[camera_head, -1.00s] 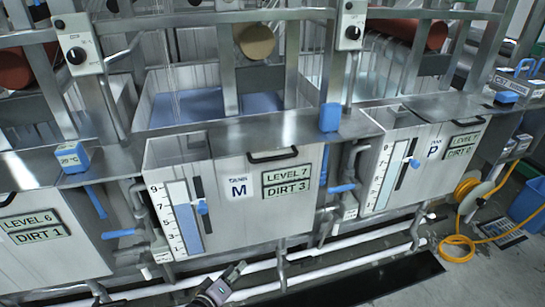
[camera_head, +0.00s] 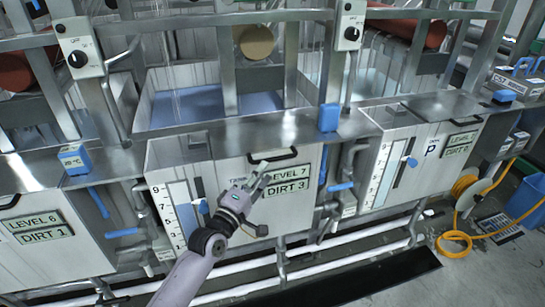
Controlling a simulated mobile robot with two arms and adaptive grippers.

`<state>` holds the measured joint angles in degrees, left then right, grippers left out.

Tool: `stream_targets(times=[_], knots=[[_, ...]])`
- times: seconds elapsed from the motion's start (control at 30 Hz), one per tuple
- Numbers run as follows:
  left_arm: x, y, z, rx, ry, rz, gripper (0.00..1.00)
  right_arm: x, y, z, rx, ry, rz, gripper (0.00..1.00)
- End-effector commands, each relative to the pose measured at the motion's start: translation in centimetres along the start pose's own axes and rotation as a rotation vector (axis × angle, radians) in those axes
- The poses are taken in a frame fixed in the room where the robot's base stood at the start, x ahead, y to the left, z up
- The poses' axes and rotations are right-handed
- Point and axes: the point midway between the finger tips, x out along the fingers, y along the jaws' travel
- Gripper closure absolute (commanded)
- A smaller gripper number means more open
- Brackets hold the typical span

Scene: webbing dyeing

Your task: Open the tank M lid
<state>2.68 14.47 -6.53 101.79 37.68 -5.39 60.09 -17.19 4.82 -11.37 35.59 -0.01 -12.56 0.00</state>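Tank M (camera_head: 308,165) is the grey-white tank in the middle, with its level scale, its M label partly covered by my arm, and LEVEL 7 and DIRT 3 signs. A black handle (camera_head: 286,154) sits high on its front, just under the steel top edge. The lid looks shut. My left gripper (camera_head: 265,176) is in front of the tank, just below the handle, with its fingers pointing up and to the right. The fingers look apart and empty. I cannot tell whether they touch the panel. My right gripper is out of view.
Blue-handled valves and pipes (camera_head: 340,187) stand right of the tank, with a blue box (camera_head: 329,117) above. Tank P (camera_head: 433,150) is to the right, another tank (camera_head: 50,255) to the left. White pipes run low in front. A yellow hose (camera_head: 455,243) lies on the floor.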

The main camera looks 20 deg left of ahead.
Motion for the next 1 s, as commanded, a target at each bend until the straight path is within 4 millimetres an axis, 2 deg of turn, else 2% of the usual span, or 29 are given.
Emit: stream_targets(times=[0.03, 0.2, 0.4, 0.77, 1.0], knots=[[1.3, 0.3, 0.0, 0.000, 0.000, 0.003, 0.69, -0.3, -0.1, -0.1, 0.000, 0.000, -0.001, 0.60], [4.3, 0.2, 0.0, 0.000, 0.001, 0.002, 0.69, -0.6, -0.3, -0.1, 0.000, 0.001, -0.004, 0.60], [6.2, 0.0, 0.0, 0.001, 0.000, 0.000, 0.69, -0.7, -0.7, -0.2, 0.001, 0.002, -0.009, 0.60], [6.6, 0.0, 0.0, 0.000, 0.000, 0.000, 0.69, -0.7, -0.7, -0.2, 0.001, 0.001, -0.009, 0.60], [6.6, 0.0, 0.0, 0.000, 0.000, 0.000, 0.85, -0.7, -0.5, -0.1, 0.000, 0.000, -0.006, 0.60]])
